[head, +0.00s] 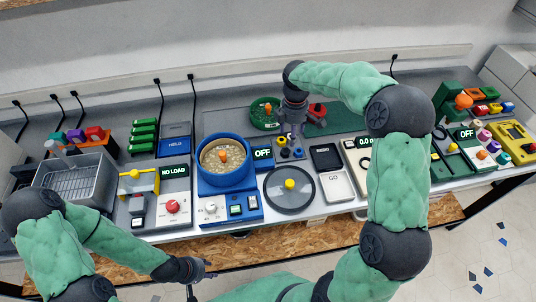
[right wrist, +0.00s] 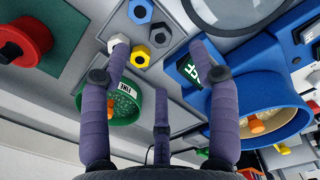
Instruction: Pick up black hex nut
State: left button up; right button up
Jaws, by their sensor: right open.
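The black hex nut (right wrist: 160,34) lies on a grey plate in the right wrist view, beside a yellow nut (right wrist: 140,57), a blue nut (right wrist: 140,11) and a white nut (right wrist: 117,43). In the head view the black nut (head: 284,153) shows just below the yellow nut. My right gripper (right wrist: 158,58) is open and empty above the nuts, its fingers spread around the group. The black nut shows between its two front fingertips, apart from them. The left fingertip partly covers the white nut. My left gripper (head: 203,275) is low in front of the table, empty, its fingers apart.
A blue machine with a round bowl (head: 225,158) and a round dark disc (head: 289,190) with a yellow knob stand near the nuts. A green bowl (head: 265,114) and a red knob part (head: 316,112) lie behind. A small OFF display (head: 262,153) is close left.

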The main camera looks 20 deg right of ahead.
jog(key=w+a+n, duration=0.1)
jog(key=a+n, duration=0.1)
jog(key=b, duration=0.2)
send_over(286, 151)
jog(key=f, duration=0.6)
jog(key=shift+s+a+f, duration=0.15)
jog(key=shift+s+a, duration=0.05)
jog(key=shift+a, duration=0.1)
jog(key=f, duration=0.1)
jog(key=f+b, duration=0.1)
jog(key=f, duration=0.3)
jog(key=shift+w+d+b, duration=0.25)
jog(key=shift+w+b, duration=0.05)
jog(key=shift+b, duration=0.05)
pick_arm(q)
jog(key=f, duration=0.2)
jog(key=a+f, duration=0.1)
jog(key=shift+w+a+f, duration=0.1)
jog(key=shift+a+f, duration=0.05)
jog(key=shift+f, duration=0.25)
pick_arm(e)
jog(key=c, duration=1)
